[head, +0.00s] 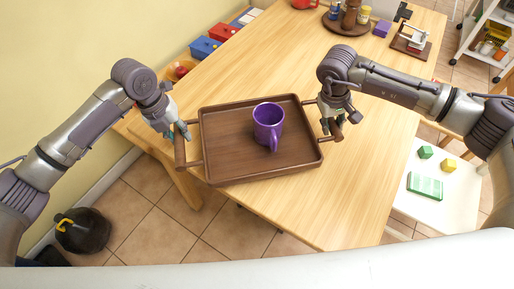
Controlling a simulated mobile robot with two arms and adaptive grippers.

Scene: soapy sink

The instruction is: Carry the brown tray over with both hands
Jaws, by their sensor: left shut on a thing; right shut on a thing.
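The brown tray (226,151) is in the middle of the head view, over the near part of the wooden table. A purple mug (268,124) stands upright on it, right of the tray's middle. My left gripper (179,133) is shut on the tray's left handle. My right gripper (333,124) is shut on the tray's right handle. The fingers partly hide both handles. I cannot tell whether the tray rests on the table or hangs just above it.
The wooden table (360,195) is clear right of the tray and behind it. Blue and red boxes (204,47) line its left edge. A round dark tray (346,24) with jars stands at the back. A white low table (437,205) with blocks is at right.

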